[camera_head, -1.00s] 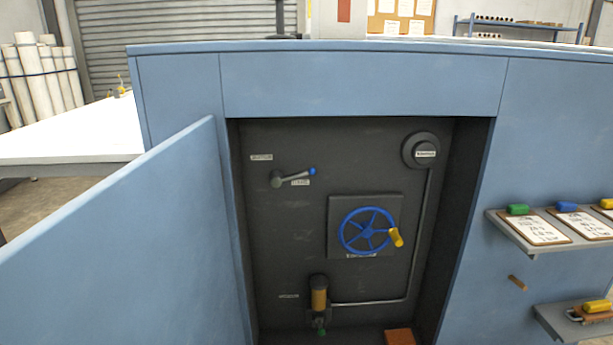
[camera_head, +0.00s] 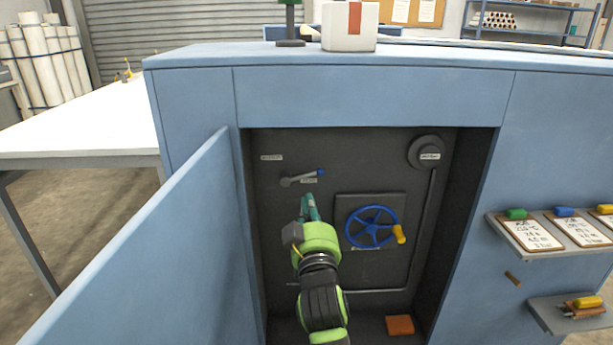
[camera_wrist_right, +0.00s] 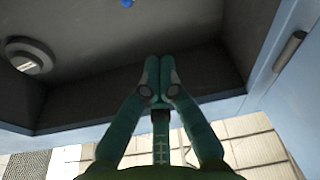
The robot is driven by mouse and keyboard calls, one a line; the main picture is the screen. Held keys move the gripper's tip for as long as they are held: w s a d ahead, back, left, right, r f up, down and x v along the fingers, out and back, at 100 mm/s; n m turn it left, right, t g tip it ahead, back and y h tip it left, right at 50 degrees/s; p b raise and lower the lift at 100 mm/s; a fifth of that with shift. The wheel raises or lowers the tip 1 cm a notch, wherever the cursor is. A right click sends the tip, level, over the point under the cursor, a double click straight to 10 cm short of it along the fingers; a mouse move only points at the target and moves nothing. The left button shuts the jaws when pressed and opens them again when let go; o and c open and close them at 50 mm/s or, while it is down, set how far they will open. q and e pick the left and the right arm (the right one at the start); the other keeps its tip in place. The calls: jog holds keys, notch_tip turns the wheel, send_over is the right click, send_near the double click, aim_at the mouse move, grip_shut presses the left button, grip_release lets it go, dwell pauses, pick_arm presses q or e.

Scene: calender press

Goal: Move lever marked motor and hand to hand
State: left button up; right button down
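The lever (camera_head: 302,178) is grey with a blue knob, at the upper left of the dark recess. It points right and slightly up, beside a small label (camera_head: 309,181). Another label (camera_head: 271,157) sits above left of its pivot. The label text is too small to read. My right gripper (camera_head: 309,203) is in front of the recess, just below the lever and apart from it. In the right wrist view its teal fingertips (camera_wrist_right: 159,72) are together with nothing between them. My left gripper is out of view.
A blue handwheel (camera_head: 371,227) with a yellow grip is right of my right gripper. An open blue door (camera_head: 150,255) stands at the left. A round fitting (camera_head: 428,153) is at the recess's upper right. Shelves with clipboards (camera_head: 530,232) stick out at the right.

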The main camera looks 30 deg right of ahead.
aim_at(307, 175)
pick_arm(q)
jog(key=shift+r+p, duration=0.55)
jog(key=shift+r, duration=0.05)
pick_arm(e)
jog(key=f+x, duration=0.2)
jog(key=x, duration=1)
jog(key=shift+w+d+f, duration=0.2)
jog(key=shift+d+f, duration=0.15)
jog(key=shift+d, duration=0.05)
jog(key=shift+w+d+f+m+b, duration=0.15)
jog(key=shift+d+f+m+b, duration=0.15)
jog(key=shift+f+m+b, duration=0.6)
jog(key=shift+r, duration=0.2)
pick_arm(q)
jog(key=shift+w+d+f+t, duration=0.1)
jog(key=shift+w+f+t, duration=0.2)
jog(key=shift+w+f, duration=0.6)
pick_arm(e)
jog(key=shift+r, duration=0.2)
